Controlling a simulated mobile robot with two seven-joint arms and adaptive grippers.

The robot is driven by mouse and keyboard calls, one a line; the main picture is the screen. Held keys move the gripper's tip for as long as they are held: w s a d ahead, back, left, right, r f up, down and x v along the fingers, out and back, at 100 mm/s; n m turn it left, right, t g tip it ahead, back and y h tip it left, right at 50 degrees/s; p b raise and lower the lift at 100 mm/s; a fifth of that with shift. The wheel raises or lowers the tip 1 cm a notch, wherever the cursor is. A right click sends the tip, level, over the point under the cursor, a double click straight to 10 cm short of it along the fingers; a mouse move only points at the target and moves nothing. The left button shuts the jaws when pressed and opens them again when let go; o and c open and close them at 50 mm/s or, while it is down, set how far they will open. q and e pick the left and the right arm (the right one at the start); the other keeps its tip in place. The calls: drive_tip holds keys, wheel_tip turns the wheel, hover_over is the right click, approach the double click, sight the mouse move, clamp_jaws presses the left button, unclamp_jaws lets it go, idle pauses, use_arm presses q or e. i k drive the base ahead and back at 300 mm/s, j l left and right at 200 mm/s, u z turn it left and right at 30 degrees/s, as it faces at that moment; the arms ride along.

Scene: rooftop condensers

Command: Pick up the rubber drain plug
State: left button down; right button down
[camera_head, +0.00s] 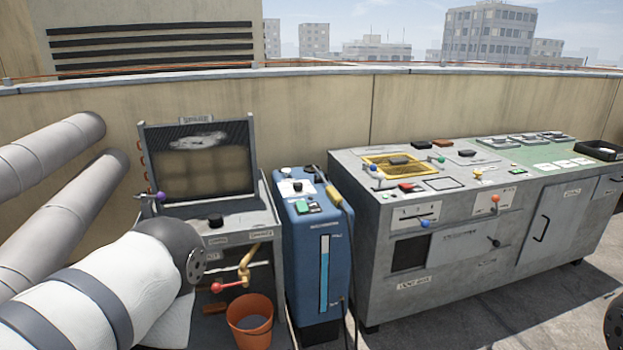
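A small black round piece (216,221) sits at the front of the grey wash station on the left. It may be the rubber drain plug, but it is too small to tell for sure. My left arm comes in from the left, and its dark end is just in front of and below this piece, apart from it in the picture. No fingers show on it. A dark round part of my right arm shows only at the lower right edge. Neither gripper's fingers are in view.
A blue tank unit (322,250) stands beside the wash station, with an orange bucket (251,325) below. A long grey bench (375,255) carries a yellow-framed tray (372,164), small blocks, levers and a black bin (598,150). Floor before the bench is clear.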

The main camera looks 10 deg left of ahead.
sight(215, 219)
drive_tip(key=j+u, duration=0.15)
drive_tip(key=u, duration=0.35)
drive_tip(key=j+u, duration=0.15)
drive_tip(key=u, duration=0.35)
drive_tip(key=i+l, duration=0.05)
